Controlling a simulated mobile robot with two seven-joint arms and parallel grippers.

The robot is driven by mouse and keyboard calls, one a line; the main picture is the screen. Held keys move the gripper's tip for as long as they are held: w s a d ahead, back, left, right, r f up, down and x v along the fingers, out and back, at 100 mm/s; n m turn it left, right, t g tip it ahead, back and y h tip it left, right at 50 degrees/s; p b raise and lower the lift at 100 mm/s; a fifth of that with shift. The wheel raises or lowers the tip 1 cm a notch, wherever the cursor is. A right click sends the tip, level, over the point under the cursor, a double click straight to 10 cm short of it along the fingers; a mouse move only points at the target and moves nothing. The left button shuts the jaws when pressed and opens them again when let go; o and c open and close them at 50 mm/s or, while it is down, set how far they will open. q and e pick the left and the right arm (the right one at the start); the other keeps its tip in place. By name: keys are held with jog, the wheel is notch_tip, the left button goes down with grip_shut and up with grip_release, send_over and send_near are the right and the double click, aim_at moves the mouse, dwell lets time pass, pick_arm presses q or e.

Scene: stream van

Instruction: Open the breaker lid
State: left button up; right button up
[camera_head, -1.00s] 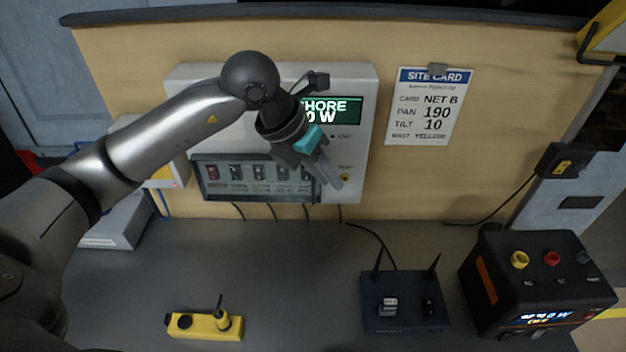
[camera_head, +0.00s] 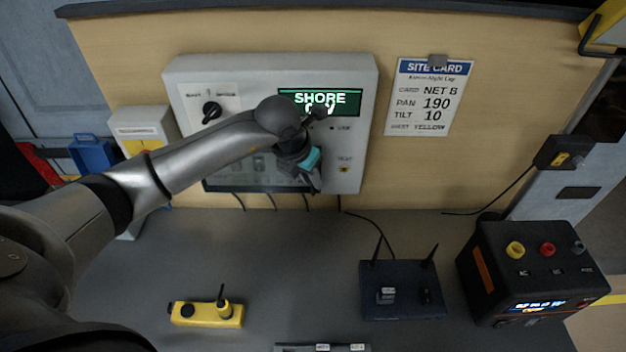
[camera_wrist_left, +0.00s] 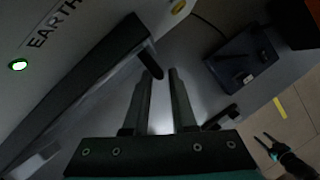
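The breaker lid (camera_head: 222,184) is the dark-framed window low on the grey power panel (camera_head: 367,85). My arm hides much of it, and I cannot tell if it is fully shut. My left gripper (camera_head: 316,187) is at the lid's lower right, pointing down. In the left wrist view, the fingers (camera_wrist_left: 160,76) of this gripper are apart with a gap between them. A dark bar (camera_wrist_left: 85,95), seemingly the lid's edge, ends close to the fingertips; contact is unclear. My right gripper (camera_wrist_left: 268,140) shows small at the lower right there, fingers apart.
A yellow device (camera_head: 207,315) and a dark box with antennas (camera_head: 402,303) are on the bench. A black power unit (camera_head: 530,270) stands at the right. A site card (camera_head: 430,97) hangs right of the panel. Cables hang below the panel.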

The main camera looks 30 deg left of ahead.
pick_arm(q)
jog(key=shift+x, duration=1.35)
grip_shut()
dwell(0.5)
